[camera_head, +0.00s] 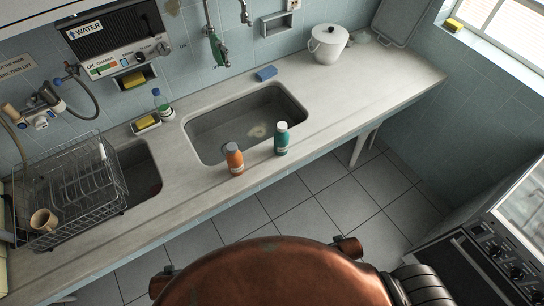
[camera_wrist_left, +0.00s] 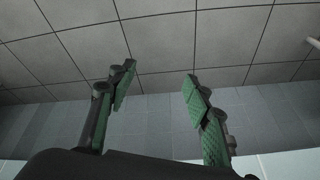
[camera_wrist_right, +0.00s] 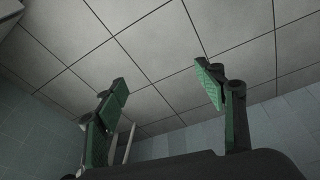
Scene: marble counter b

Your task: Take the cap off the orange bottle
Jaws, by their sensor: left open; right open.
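Neither gripper shows in the head view. My left gripper (camera_wrist_left: 158,85) is open and empty in the left wrist view, with grey floor tiles and blue wall tiles behind it. My right gripper (camera_wrist_right: 163,80) is open and empty in the right wrist view, also against tiles. No bottle shows in either wrist view.
The marble counter (camera_head: 340,100) holds a large sink (camera_head: 215,130) behind the bottles. A dish rack (camera_head: 70,190) with a mug (camera_head: 43,220) stands at left. The right counter is clear.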

